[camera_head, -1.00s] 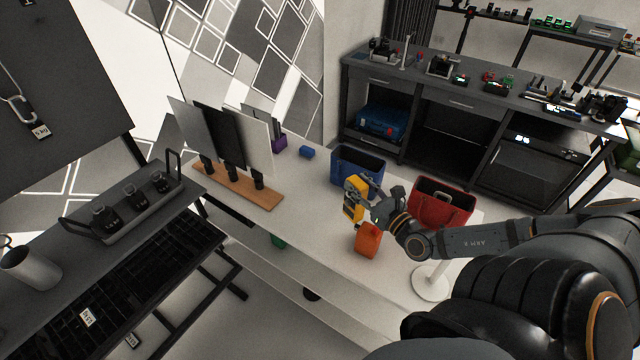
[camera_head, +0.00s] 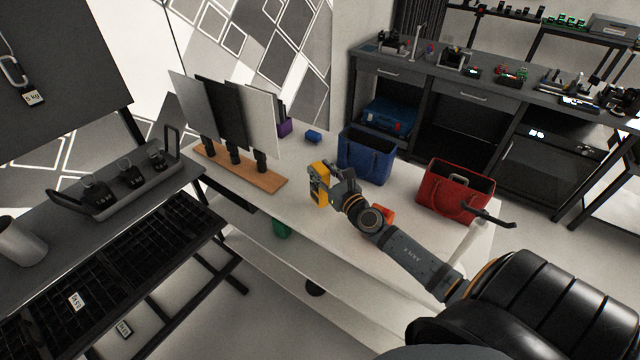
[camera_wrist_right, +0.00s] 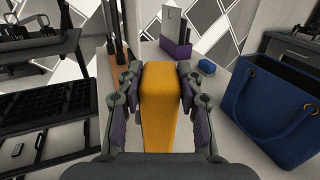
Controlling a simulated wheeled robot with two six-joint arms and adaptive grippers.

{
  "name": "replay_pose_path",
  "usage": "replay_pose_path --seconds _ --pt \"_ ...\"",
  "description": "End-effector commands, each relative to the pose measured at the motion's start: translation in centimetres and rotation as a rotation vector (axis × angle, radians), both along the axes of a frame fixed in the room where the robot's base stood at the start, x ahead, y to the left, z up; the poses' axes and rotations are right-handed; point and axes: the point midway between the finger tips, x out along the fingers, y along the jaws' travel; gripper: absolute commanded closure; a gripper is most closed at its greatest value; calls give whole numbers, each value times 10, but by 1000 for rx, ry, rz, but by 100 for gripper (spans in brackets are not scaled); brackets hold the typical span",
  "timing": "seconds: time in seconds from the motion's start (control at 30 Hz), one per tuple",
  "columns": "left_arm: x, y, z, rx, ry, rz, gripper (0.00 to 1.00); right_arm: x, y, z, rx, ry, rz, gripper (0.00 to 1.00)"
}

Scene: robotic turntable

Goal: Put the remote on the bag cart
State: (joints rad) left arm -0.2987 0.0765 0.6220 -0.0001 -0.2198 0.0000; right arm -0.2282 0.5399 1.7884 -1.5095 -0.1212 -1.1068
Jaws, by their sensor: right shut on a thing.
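In the right wrist view the remote (camera_wrist_right: 158,108) stands upright between the two fingers (camera_wrist_right: 160,80). The long white table (camera_head: 300,158), which looks like the bag cart, carries a blue bag (camera_head: 367,163) and a red bag (camera_head: 450,200). The blue bag (camera_wrist_right: 268,115) is right of the gripper in the wrist view. My left gripper is out of view.
A wooden stand (camera_head: 240,177) with upright panels is left of the gripper. A small blue block (camera_head: 313,136) lies behind. A dark rack (camera_head: 110,255) stands at left.

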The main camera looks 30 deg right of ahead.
Motion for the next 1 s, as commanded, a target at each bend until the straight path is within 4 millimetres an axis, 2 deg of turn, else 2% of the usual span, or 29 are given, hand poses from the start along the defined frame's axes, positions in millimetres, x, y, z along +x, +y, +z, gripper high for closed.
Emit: replay_pose_path --seconds 0.13,0.17,0.2,0.3,0.7,0.73,0.87,1.0 --pt "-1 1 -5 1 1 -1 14 4 2 -6 3 -2 0 100" --pt "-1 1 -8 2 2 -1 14 7 4 -11 5 -2 -1 100" --pt "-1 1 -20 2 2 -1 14 6 3 -24 2 1 -1 100" --pt "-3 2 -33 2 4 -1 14 5 3 -37 0 0 0 100" --pt "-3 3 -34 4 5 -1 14 5 3 -40 1 0 0 100" --pt "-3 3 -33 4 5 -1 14 5 3 -39 1 0 0 61" --pt "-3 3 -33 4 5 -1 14 5 3 -38 1 1 0 43" --pt "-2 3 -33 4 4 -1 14 5 3 -38 1 0 0 40"
